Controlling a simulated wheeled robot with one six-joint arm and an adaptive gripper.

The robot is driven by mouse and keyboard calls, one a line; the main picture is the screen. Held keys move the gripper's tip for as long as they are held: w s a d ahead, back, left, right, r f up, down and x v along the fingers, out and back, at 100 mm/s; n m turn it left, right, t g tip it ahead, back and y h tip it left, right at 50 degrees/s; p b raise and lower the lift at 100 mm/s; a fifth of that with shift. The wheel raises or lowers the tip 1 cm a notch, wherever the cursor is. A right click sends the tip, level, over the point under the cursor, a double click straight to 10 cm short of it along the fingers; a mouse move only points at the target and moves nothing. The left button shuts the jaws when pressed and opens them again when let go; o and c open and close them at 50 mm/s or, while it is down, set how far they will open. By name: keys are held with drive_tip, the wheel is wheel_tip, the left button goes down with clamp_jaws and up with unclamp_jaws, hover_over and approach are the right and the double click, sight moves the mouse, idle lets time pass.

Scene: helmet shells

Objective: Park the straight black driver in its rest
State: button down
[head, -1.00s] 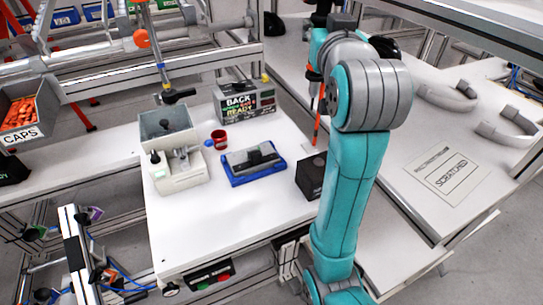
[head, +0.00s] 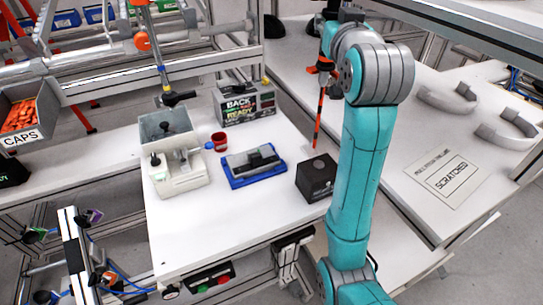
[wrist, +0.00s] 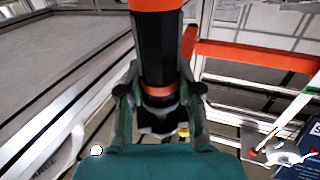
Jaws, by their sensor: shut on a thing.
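The straight black driver has orange-red bands and fills the upper middle of the wrist view (wrist: 157,50). My gripper (wrist: 158,92) is shut around it, with one finger on each side. In the head view my gripper (head: 325,68) is partly hidden by my arm.
On the white table (head: 240,225) stand a blue tray (head: 240,181) with a dark part, a grey-white fixture (head: 180,175), a red cup (head: 218,140) and a sign box (head: 248,105). Another tool (head: 175,97) hangs above. The table's front is clear.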

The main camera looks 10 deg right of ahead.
unclamp_jaws()
idle(0.5)
drive_tip(key=shift+s, duration=0.1)
drive_tip(key=s, duration=1.1)
drive_tip(key=shift+a, duration=0.3)
idle(0.6)
